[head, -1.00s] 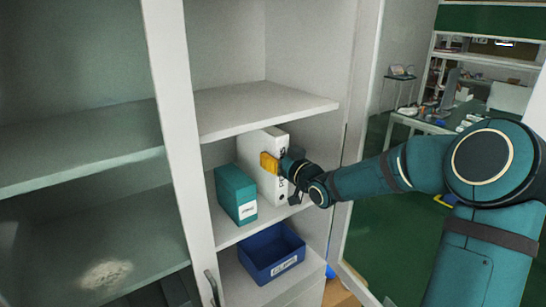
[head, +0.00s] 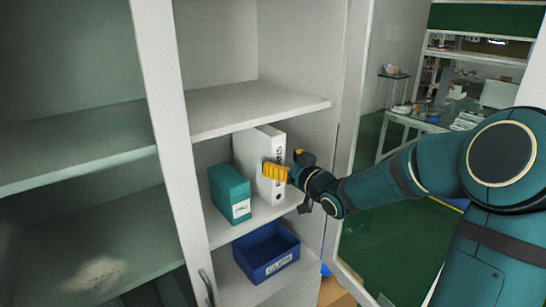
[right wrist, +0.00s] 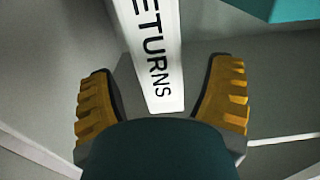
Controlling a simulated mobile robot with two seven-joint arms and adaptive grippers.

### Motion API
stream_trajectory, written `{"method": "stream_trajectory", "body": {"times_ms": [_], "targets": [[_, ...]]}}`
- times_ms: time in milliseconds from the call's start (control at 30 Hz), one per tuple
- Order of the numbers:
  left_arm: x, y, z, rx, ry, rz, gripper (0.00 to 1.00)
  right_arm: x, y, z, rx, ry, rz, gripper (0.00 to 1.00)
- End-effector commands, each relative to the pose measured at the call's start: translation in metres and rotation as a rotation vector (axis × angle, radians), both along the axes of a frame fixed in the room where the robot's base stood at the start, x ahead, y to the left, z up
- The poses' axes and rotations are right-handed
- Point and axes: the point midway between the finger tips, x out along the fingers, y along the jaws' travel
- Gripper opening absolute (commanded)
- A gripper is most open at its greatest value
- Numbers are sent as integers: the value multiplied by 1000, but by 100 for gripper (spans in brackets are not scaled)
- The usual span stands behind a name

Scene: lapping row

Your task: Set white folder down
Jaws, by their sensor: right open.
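The white folder (head: 271,150) stands upright on the middle shelf of the open cabinet, its labelled spine facing out. In the right wrist view the folder's spine (right wrist: 156,60) reads "RETURNS" and its end lies between the spread fingers, with a gap on each side. My right gripper (head: 285,165) is open at the folder's front, and its yellow fingers overlap the spine in the head view. The right gripper (right wrist: 162,105) also shows open in the right wrist view. My left gripper is not in view.
A teal box file (head: 230,192) stands left of the folder on the same shelf (head: 222,232). A blue bin (head: 266,252) sits on the shelf below. An upper shelf (head: 255,108) is close above the folder. The cabinet's side wall is on the right.

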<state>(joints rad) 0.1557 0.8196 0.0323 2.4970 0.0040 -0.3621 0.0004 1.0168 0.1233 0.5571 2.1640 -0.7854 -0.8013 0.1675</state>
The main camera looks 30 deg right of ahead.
Motion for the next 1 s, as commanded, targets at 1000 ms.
{"method": "stream_trajectory", "body": {"times_ms": [1000], "targets": [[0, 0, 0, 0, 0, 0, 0, -69, -5, 0, 1, 0, 1, 80]]}}
